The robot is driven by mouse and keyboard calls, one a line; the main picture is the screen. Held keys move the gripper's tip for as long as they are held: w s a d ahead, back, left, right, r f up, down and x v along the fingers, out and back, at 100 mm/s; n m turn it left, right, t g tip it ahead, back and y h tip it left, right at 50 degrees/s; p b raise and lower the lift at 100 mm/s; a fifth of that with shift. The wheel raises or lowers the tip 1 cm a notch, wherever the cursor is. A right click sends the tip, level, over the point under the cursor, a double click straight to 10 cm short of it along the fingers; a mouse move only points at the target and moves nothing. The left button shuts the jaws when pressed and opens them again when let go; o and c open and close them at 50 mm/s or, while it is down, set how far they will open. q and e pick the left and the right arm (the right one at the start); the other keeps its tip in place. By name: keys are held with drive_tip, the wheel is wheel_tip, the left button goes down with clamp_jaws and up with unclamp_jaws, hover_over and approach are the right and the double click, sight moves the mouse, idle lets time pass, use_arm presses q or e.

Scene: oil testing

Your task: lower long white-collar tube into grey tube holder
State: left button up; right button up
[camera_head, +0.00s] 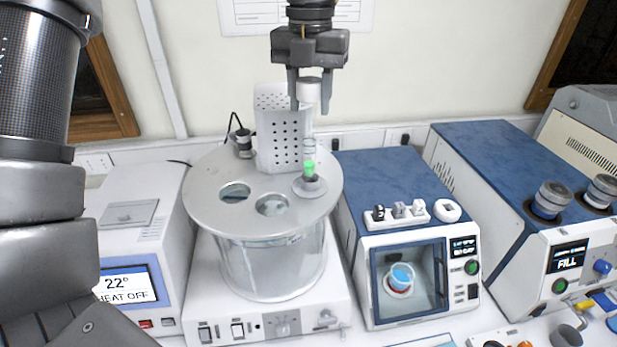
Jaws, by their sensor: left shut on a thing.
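My left gripper (309,92) is at the top middle, pointing down, and is shut on the white collar of a long clear tube (308,122). The tube hangs upright above the round grey lid (215,211) of a glass bath. Below it, on the lid's right side, is a grey round holder (310,187) with a green piece (309,168) above it. The tube's lower end is in line with the green piece; I cannot tell whether they touch or are apart. My right gripper is not in view.
A perforated pale box (278,128) stands just left of the tube. The lid has two open holes (272,205). A blue-topped oven (390,172) stands to the right, with small white parts on top. A white heater unit (135,270) stands to the left.

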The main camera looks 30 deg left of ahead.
sight(310, 167)
use_arm(q)
drive_tip(key=shift+f+b, duration=0.35)
drive_tip(key=shift+f, duration=0.85)
drive_tip(key=shift+w, duration=0.1)
drive_tip(key=shift+f+b, duration=0.95)
drive_tip(key=shift+f, duration=1.15)
drive_tip(key=shift+f+b, duration=0.9)
drive_tip(key=shift+f, duration=0.95)
drive_tip(key=shift+f+b, duration=0.9)
drive_tip(key=shift+f, duration=1.15)
